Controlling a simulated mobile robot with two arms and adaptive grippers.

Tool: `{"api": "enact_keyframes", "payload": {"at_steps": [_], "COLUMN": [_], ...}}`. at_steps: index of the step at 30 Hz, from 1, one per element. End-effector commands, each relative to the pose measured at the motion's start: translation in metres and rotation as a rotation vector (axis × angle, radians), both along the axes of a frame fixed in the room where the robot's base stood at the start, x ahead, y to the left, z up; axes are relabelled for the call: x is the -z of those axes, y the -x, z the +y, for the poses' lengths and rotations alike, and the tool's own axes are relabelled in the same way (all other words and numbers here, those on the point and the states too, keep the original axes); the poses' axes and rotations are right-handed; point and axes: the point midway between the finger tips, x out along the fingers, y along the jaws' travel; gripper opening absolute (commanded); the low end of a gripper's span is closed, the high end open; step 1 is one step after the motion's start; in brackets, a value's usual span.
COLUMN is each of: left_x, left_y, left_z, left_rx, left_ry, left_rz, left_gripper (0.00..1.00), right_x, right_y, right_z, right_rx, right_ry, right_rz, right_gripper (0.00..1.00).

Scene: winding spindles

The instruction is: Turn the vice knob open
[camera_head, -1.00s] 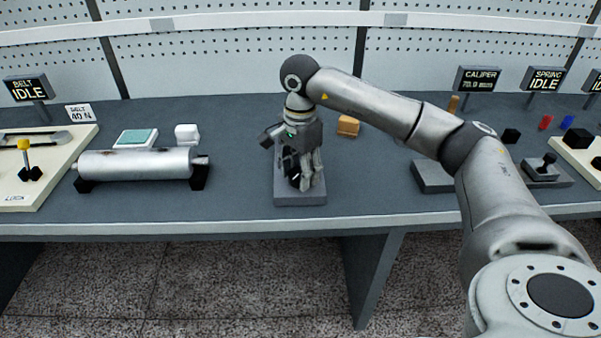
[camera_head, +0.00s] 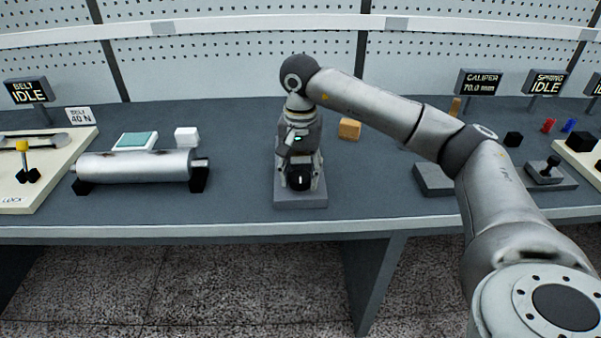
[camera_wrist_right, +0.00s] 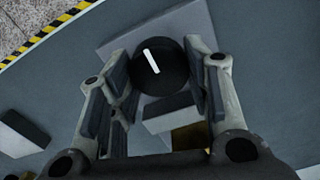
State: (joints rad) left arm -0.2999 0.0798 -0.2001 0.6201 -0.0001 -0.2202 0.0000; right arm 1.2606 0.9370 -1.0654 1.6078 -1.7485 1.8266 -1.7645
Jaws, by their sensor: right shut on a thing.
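The vice knob (camera_wrist_right: 156,62) is a round black knob with a white pointer line. In the right wrist view it sits between my right gripper's fingers (camera_wrist_right: 160,75). The knob also shows in the head view (camera_head: 300,180), low on the front of the vice. My right gripper (camera_head: 300,172) points down over the vice and is shut on the knob. The grey vice base (camera_head: 300,201) stands near the table's front edge. The gripper and wrist hide much of the vice. My left gripper is not in view.
A metal roller (camera_head: 135,166) lies on black supports to the left. A small orange block (camera_head: 349,129) is behind the vice to the right. A grey block (camera_head: 433,178) and a joystick-like unit (camera_head: 550,171) are farther right. The table between roller and vice is clear.

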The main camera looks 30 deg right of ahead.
Motion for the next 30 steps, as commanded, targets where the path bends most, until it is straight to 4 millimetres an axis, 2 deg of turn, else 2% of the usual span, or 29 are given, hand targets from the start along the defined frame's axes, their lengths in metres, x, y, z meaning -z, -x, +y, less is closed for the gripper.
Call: {"api": "enact_keyframes", "payload": {"at_steps": [15,16,20,30], "left_x": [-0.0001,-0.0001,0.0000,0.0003], "left_y": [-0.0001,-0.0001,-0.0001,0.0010], "left_z": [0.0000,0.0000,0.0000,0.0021], "left_rx": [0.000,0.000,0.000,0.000], "left_ry": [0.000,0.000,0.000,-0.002], "left_rz": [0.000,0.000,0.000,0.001], "left_gripper": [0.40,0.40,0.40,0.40], "right_x": [-0.0033,-0.0033,-0.0024,-0.0018], "right_y": [-0.0019,-0.0019,-0.0014,-0.0006], "right_z": [-0.0005,-0.0005,-0.0004,-0.0001], "right_rx": [-0.016,-0.016,-0.016,-0.016], "right_ry": [-0.001,-0.001,0.000,0.000], "right_rz": [-0.009,-0.009,-0.007,-0.003], "right_gripper": [0.21,0.49,0.66,0.67]}}
